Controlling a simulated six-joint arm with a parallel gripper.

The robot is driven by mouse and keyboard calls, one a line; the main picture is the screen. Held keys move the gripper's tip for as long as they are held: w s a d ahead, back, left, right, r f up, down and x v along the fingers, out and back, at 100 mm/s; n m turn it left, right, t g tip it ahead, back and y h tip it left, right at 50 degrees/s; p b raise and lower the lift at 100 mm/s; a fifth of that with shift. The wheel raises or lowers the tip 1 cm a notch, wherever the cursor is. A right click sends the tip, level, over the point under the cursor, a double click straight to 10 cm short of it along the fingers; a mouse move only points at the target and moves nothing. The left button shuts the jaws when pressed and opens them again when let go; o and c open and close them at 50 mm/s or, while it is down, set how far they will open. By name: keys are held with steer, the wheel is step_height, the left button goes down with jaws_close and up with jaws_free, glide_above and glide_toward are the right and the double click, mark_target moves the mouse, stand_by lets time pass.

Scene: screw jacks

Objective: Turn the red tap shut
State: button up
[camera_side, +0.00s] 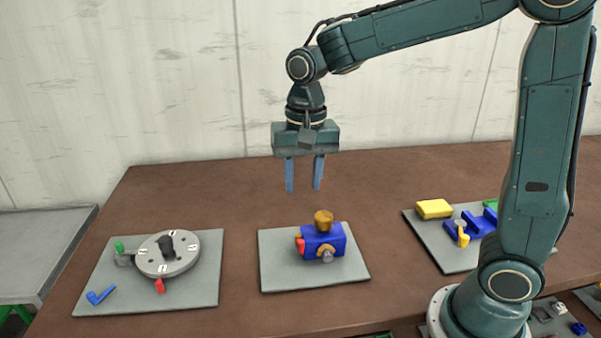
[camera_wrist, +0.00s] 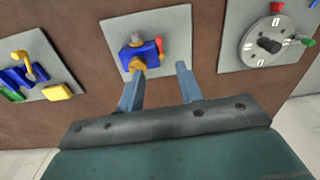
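A blue block (camera_side: 322,242) sits on the middle grey plate (camera_side: 285,280), with an orange-brown knob (camera_side: 323,220) on top and a round tan and grey fitting in front. A small red handle (camera_side: 300,245) is on its left side; in the wrist view this red handle (camera_wrist: 159,46) is a short bar on the right of the block. Whether it is turned open or shut, I cannot tell. My gripper (camera_side: 303,189) points down, open and empty, above the block and apart from it. In the wrist view the fingers of my gripper (camera_wrist: 160,70) are spread.
On the left plate (camera_side: 205,285) is a grey dial (camera_side: 168,256) with a black knob, a red peg (camera_side: 160,286), a green-tipped part and a blue tick. The right plate (camera_side: 425,240) holds a yellow block (camera_side: 434,209) and blue parts. Bare brown table lies between plates.

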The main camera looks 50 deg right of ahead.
steer(key=s+d+r+n+t, duration=0.1)
steer(key=s+n, duration=0.3)
steer(key=s, duration=0.5)
steer(key=s+d+r+n+t, duration=0.2)
steer(key=s+r+n+t, duration=0.1)
steer(key=s, duration=0.5)
steer(key=shift+s+d+n+t, duration=0.15)
steer(key=shift+s+n+t, duration=0.25)
steer(key=shift+n+t, duration=0.2)
stand_by(1.8)
